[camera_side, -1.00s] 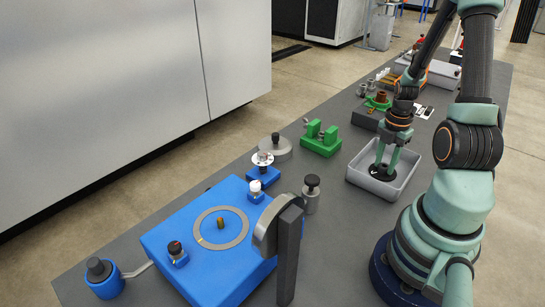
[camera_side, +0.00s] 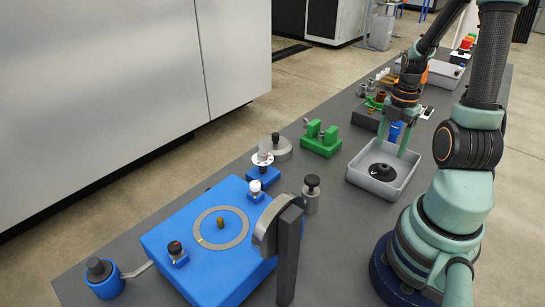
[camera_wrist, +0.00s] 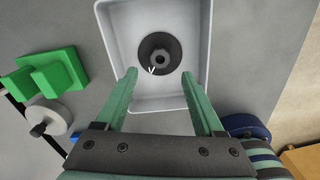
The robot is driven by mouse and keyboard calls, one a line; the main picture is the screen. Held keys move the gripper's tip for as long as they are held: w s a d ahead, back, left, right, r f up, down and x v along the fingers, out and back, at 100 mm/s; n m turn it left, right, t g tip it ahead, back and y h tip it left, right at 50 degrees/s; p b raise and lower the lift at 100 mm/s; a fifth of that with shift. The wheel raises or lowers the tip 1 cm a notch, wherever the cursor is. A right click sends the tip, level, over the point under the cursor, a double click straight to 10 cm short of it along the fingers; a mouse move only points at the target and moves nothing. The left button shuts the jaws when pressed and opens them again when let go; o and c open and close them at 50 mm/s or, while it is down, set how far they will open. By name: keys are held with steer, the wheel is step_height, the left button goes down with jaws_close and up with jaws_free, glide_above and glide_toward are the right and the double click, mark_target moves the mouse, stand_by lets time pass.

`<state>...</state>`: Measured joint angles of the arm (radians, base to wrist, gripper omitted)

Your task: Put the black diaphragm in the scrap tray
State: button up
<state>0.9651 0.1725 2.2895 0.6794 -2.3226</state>
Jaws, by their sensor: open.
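The black diaphragm (camera_side: 382,171) lies flat inside the grey scrap tray (camera_side: 352,180), on its floor. In the wrist view the diaphragm (camera_wrist: 160,55) is a dark disc with a raised grey centre, near the middle of the tray (camera_wrist: 110,75). My gripper (camera_side: 391,152) is open and empty, above the tray and apart from the diaphragm. In the wrist view my two green fingers (camera_wrist: 158,72) are spread wide, with the diaphragm beyond their tips.
A green fixture (camera_side: 321,138) and a round grey part (camera_side: 274,148) stand left of the tray. A blue machine base (camera_side: 170,240) fills the near left. A grey knob post (camera_side: 311,193) stands between it and the tray.

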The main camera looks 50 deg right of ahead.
step_height(320, 180, up, 6)
steer(key=f, duration=0.1)
steer(key=w+a+r+m+t+h, duration=0.1)
steer(key=w+a+r+m, duration=0.3)
steer(key=w+a, duration=0.15)
steer(key=w+a+r+m+t, duration=0.2)
steer(key=w+a+r+m, duration=0.2)
steer(key=a, duration=0.3)
steer(key=w+a+r+m+t+y, duration=0.1)
steer(key=a+r+m, duration=0.3)
steer(key=a, duration=0.9)
steer(key=m+t, duration=0.1)
steer(key=m, duration=0.2)
steer(key=shift+a+m+t, duration=0.3)
